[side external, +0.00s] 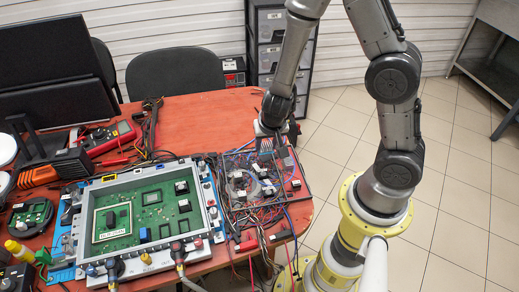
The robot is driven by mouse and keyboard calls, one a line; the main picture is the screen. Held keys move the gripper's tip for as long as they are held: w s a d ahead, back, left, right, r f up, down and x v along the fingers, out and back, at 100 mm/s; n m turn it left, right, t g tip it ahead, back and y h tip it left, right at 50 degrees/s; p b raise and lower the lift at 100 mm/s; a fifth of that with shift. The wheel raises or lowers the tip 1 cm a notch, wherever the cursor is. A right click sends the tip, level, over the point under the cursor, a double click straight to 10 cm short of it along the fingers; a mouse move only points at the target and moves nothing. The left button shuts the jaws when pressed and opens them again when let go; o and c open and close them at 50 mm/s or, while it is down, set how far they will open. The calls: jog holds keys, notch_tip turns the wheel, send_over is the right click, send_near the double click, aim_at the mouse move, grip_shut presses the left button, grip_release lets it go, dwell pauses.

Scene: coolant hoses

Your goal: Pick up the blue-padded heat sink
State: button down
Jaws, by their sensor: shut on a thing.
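My gripper (267,134) is at the back edge of the red tray of wires, to the right of the open grey case. It is shut on a small grey finned piece (266,144) that looks like a heat sink. The fingers and arm hide part of it, and I cannot see a blue pad on it or tell if it is clear of the tray. A small blue block (145,235) sits on the green board (112,238) in the grey case, apart from my gripper.
The red tray (304,183) is cluttered with wires and small parts. Hoses (181,262) join the front of the grey case (160,258). A multimeter (110,137), cables and a monitor (55,70) crowd the left. The red table (200,115) is bare behind the case.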

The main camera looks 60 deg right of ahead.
jog(key=s+a+r, duration=0.1)
jog(key=s+r, duration=0.5)
jog(key=s, duration=0.5)
jog(key=shift+s+r, duration=0.15)
jog(key=shift+r, duration=0.2)
jog(key=shift+a, duration=0.1)
dwell(0.4)
